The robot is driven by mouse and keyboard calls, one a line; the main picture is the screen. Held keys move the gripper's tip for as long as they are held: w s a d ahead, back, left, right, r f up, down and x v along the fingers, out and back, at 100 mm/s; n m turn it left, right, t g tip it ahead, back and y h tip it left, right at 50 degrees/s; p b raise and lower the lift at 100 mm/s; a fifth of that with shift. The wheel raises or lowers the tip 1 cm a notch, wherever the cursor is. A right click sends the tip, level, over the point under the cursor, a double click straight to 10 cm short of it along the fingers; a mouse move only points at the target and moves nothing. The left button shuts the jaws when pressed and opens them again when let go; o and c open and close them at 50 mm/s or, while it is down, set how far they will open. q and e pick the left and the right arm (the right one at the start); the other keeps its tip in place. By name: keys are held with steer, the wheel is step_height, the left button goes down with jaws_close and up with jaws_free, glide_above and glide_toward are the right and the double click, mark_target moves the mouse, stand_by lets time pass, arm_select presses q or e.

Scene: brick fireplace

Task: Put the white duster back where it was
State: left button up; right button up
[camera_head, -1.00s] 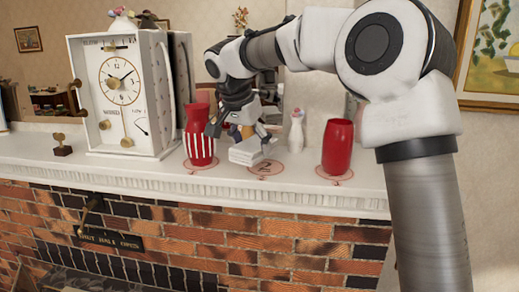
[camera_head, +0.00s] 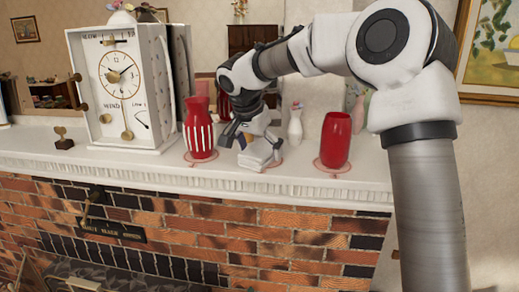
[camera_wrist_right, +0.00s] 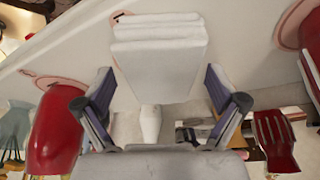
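The white duster (camera_head: 258,157) is a pale block at the front of the mantel, over a round red mark (camera_head: 275,162). In the right wrist view the duster (camera_wrist_right: 160,62) fills the upper middle, with one finger at each side. My right gripper (camera_head: 249,137) points down at it from above. Its fingers (camera_wrist_right: 158,72) appear to close on the duster's two sides, though the contact is partly hidden. The duster looks low, at or just above the mantel. My left gripper is in neither view.
A striped red vase (camera_head: 199,128) stands close left of the duster. A plain red vase (camera_head: 335,140) stands to the right. A small white vase (camera_head: 295,124) is behind. A large white clock (camera_head: 122,90) and a small dark ornament (camera_head: 63,138) are further left.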

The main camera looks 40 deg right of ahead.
steer(key=shift+w+a+r, duration=0.1)
steer(key=shift+r, duration=0.4)
steer(key=b+v, duration=0.1)
steer(key=v, duration=1)
